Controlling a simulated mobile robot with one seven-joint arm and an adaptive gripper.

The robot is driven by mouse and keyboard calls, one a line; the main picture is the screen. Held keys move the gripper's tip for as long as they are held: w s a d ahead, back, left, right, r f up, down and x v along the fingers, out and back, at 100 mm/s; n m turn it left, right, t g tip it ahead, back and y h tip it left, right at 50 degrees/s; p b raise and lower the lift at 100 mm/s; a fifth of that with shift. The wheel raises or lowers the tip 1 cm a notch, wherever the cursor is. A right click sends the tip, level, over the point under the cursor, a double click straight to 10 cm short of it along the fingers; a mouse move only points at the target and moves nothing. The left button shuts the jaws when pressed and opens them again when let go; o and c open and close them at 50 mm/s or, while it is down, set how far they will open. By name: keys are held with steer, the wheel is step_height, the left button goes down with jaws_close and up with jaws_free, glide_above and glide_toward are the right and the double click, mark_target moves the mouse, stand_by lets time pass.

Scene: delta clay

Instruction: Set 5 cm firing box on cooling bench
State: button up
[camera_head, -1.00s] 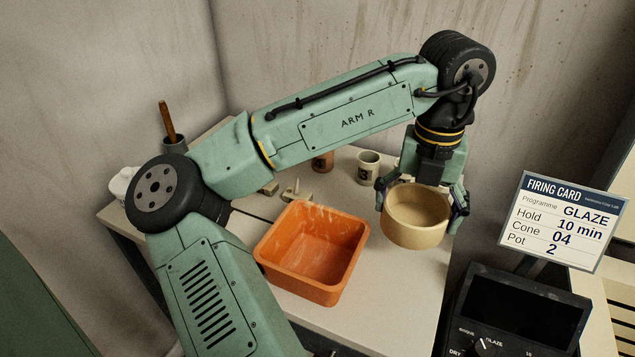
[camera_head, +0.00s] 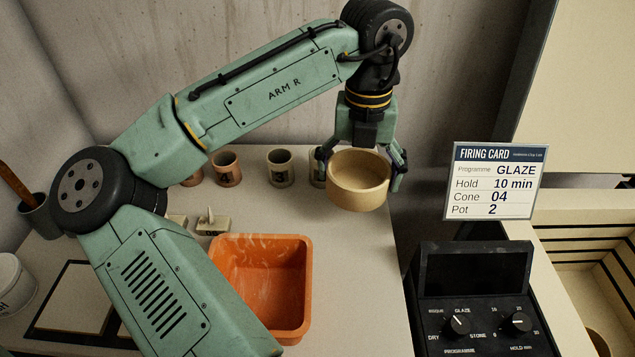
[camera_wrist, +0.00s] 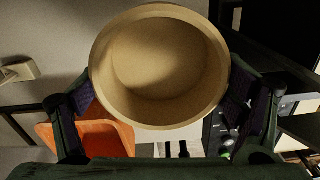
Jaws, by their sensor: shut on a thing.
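My gripper (camera_head: 361,176) is shut on a tan, round, open-topped box (camera_head: 358,196), with one finger on each side of its wall. The box hangs upright near the right edge of the pale worktop. In the wrist view, the box (camera_wrist: 160,112) looks empty between the dark finger pads of my gripper (camera_wrist: 162,102). I take it for the firing box. I cannot tell which surface is the cooling bench. A pale slatted structure (camera_head: 580,212) at the right edge is cut off by the frame, with a round tan rim low inside it.
An orange tub (camera_head: 262,284) stands on the worktop (camera_head: 360,310). Several small cups, one a grey cup (camera_head: 280,168), line the back. A black control box (camera_head: 478,300) with dials stands to the right, below a firing card (camera_head: 493,182) reading GLAZE, 10 min, Cone 04, Pot 2.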

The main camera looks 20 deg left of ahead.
step_height(320, 180, down, 9)
steer(key=shift+w+f+p, duration=0.1)
steer(key=shift+f+p, duration=0.1)
steer(key=shift+p, duration=0.35)
steer(key=o, duration=1.1)
steer(key=shift+f, duration=0.1)
steer(key=shift+a, duration=0.1)
step_height(320, 180, up, 12)
steer(key=shift+r+b, duration=0.15)
steer(key=shift+b, duration=0.7)
